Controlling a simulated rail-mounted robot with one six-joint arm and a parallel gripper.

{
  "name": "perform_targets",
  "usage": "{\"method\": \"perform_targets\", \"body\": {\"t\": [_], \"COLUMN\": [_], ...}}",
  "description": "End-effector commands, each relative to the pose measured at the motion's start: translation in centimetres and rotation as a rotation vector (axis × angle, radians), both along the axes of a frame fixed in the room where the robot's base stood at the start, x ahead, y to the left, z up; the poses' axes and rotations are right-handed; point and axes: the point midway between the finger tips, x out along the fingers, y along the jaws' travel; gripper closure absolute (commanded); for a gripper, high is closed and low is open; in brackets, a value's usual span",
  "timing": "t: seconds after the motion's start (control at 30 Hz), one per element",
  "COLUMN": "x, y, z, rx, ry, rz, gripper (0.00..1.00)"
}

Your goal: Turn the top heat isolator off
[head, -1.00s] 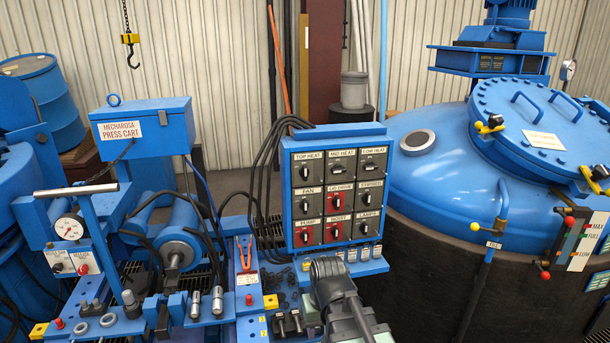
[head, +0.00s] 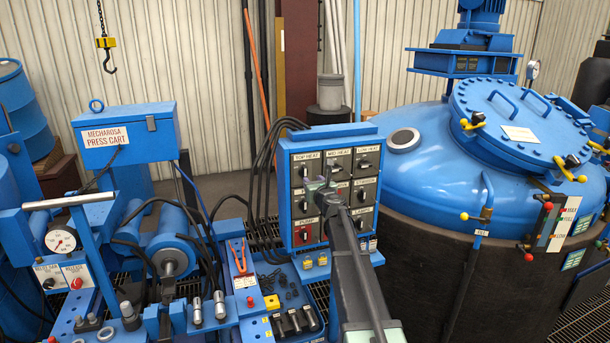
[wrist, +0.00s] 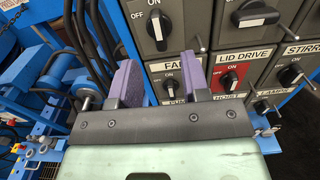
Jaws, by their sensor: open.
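The top heat isolator (head: 303,170) is the upper left switch on the blue control panel (head: 284,205), under its TOP HEAT label. In the wrist view its grey housing and handle (wrist: 158,30) are at the top. The handle is upright, its upper end at the ON mark; OFF is to its left. My gripper (head: 322,186) is in front of the panel and hides several middle switches. In the wrist view my gripper (wrist: 160,62) has its two purple fingers apart, with nothing between them. They appear below the top heat handle, near the fan switch (wrist: 170,78).
The mid heat switch (wrist: 258,18) is right of the top heat one, its handle lying sideways. The red lid drive switch (wrist: 230,80) is below it. Black cables (head: 262,160) run along the panel's left side. A blue furnace vessel (head: 425,170) stands to the right.

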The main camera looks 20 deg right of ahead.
Motion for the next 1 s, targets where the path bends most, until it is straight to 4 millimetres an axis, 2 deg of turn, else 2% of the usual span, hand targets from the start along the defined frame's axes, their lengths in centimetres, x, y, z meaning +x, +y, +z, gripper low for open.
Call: {"method": "perform_targets", "body": {"t": [0.03,0.1,0.3,0.4,0.6,0.67,0.9,1.0], "x": [1.5,3.3,7.4,8.2,8.2,8.2,8.2,8.2], "y": [-0.2,-0.4,-0.7,-0.7,-0.7,-0.7,-0.7,-0.7], "z": [0.0,0.0,0.0,0.0,0.0,0.0,0.0,0.0], "rx": [-0.001,-0.001,-0.002,-0.002,-0.003,-0.003,-0.003,-0.003], "ry": [0.000,0.000,0.000,0.000,0.001,0.001,0.001,0.001], "rz": [0.001,0.002,0.002,0.002,0.002,0.002,0.002,0.002], "gripper": [0.57,0.57,0.57,0.57,0.57,0.64,1.00,1.00]}}
